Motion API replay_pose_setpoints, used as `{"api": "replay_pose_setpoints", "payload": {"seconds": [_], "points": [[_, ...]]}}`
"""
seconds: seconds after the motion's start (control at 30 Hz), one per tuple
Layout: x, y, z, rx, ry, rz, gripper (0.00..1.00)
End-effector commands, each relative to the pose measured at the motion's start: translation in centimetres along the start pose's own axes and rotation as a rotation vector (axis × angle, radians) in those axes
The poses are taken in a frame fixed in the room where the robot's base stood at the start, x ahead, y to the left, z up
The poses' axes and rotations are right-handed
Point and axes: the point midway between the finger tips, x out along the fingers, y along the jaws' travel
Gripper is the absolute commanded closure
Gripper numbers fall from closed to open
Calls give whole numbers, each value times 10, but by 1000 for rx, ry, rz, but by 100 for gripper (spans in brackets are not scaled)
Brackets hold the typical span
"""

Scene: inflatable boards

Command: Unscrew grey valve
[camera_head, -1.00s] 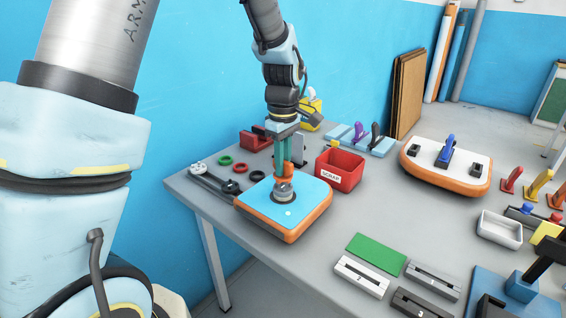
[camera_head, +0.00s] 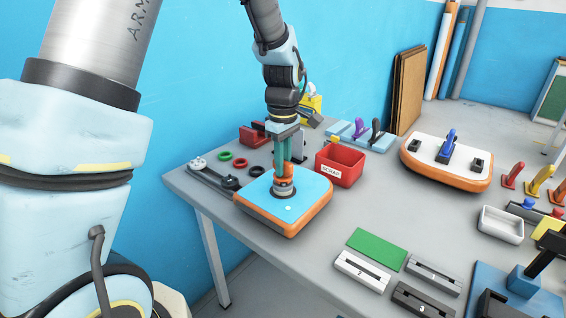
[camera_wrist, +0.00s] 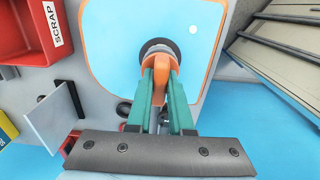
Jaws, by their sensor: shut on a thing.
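The inflatable board (camera_head: 306,190) has a blue top and orange sides and lies flat near the table's left end. A grey round valve (camera_head: 283,194) with a dark ring sits in its top; it also shows in the wrist view (camera_wrist: 155,47). My gripper (camera_head: 285,176) points down over the valve. Its green fingers are shut on an orange piece (camera_wrist: 161,66), which is against the valve. The orange piece and the fingers hide part of the valve, so I cannot tell if it has turned.
A red SCRAP bin (camera_head: 341,166) stands just right of the board. Several small rings (camera_head: 240,163) and a dark tool (camera_head: 212,176) lie to its left. A green sheet (camera_head: 376,249) and slotted blocks lie in front. A second board (camera_head: 409,148) is at the right.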

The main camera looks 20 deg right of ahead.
Motion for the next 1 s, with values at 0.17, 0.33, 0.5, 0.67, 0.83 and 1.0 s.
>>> {"api": "replay_pose_setpoints", "payload": {"seconds": [0.17, 0.33, 0.5, 0.67, 0.83, 1.0], "points": [[4, 0, 0, 0, 0, 0, 80], [4, 0, 0, 0, 0, 0, 60], [4, 0, 0, 0, 0, 0, 46], [4, 0, 0, 0, 0, 0, 46], [-4, 1, 0, 1, 1, 3, 46], [-31, 1, 0, 1, 2, 6, 46]]}}
